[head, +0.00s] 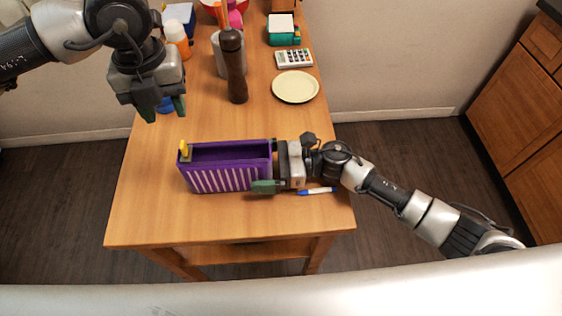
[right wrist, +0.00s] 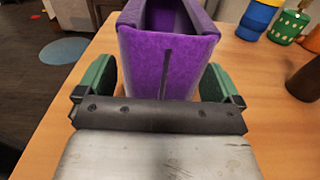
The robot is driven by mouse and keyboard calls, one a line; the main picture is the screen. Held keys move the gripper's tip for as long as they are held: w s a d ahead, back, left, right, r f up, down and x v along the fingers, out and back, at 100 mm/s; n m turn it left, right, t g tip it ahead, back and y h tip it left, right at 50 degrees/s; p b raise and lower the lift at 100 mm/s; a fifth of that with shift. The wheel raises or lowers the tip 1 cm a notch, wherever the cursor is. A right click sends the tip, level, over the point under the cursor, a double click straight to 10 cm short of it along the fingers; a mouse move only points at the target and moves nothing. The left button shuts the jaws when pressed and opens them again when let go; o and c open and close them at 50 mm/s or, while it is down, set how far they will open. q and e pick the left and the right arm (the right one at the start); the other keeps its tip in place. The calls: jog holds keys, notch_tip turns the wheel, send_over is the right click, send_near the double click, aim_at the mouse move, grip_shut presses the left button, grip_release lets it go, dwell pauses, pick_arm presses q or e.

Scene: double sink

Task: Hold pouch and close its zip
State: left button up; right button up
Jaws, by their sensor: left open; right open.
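The pouch (head: 228,180) is a purple open-topped box shape with white stripes on its front side, standing upright on the table. A yellow zip pull (head: 184,149) sits at the top of its left end. My right gripper (head: 270,166) is open at the pouch's right end. In the right wrist view, its green fingers stand on either side of the pouch's end (right wrist: 160,62), with visible gaps. My left gripper (head: 163,108) is open and empty, pointing down above the table's left side, behind and left of the pouch.
A blue-and-white pen (head: 316,191) lies right of the pouch, close to my right gripper. The wooden table (head: 140,215) is clear in front of the pouch.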

jog(key=shift+a, duration=0.7)
jog(key=c, duration=1.1)
jog(key=shift+o, duration=0.2)
